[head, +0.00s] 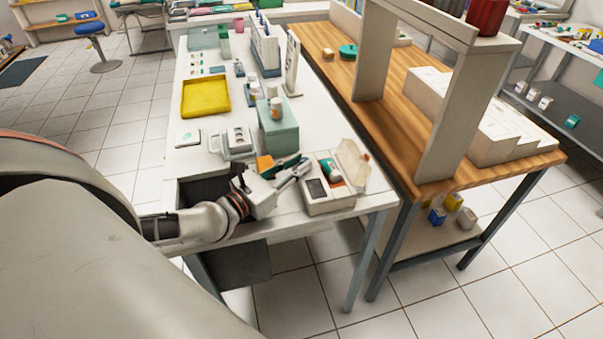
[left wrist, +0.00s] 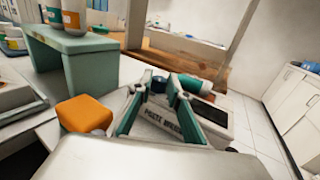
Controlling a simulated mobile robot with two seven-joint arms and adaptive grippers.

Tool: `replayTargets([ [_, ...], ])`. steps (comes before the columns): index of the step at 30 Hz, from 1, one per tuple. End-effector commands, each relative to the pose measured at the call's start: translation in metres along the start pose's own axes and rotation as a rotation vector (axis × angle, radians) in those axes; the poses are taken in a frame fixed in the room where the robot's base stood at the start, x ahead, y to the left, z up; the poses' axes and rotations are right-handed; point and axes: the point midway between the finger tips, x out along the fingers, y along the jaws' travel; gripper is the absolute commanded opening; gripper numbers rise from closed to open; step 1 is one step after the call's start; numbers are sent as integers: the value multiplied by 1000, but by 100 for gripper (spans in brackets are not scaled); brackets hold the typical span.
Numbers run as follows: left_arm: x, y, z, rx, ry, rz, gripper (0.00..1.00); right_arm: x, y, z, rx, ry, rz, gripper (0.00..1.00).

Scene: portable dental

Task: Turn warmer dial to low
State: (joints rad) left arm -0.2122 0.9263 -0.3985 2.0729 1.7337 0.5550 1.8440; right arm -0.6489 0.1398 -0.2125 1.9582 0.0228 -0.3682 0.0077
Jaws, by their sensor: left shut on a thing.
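The paste warmer (head: 322,205) is a white box with its pale lid raised, at the near right corner of the white table. It also shows in the left wrist view (left wrist: 203,132), with lettering and a dark panel on its face. My left gripper (head: 304,166) reaches in from the left to the warmer's left end. In the left wrist view its fingers (left wrist: 158,86) close in on a dark blue round piece, which appears to be the dial. The fingers hide most of it, and its setting cannot be read. My right gripper is out of view.
A teal stand (head: 278,133) with bottles on it is behind the gripper. An orange block (head: 264,163) lies close beside the gripper. A teal tube (left wrist: 195,85) rests in the warmer. A yellow tray (head: 205,97) is farther back. A wooden bench (head: 400,140) stands at the right.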

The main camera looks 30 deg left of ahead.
Motion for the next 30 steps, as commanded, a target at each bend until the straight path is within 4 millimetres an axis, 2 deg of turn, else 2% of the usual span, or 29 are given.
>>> replayTargets([
  [1,-1,1,-12,7,12,-34,0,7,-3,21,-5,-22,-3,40],
  [3,-1,2,-13,6,13,-75,0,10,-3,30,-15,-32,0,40],
  [12,-1,5,-12,6,17,-226,0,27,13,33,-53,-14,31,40],
  [17,0,6,-10,6,15,-285,0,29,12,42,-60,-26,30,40],
  [30,1,8,-4,0,7,-370,0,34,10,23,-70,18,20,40],
])
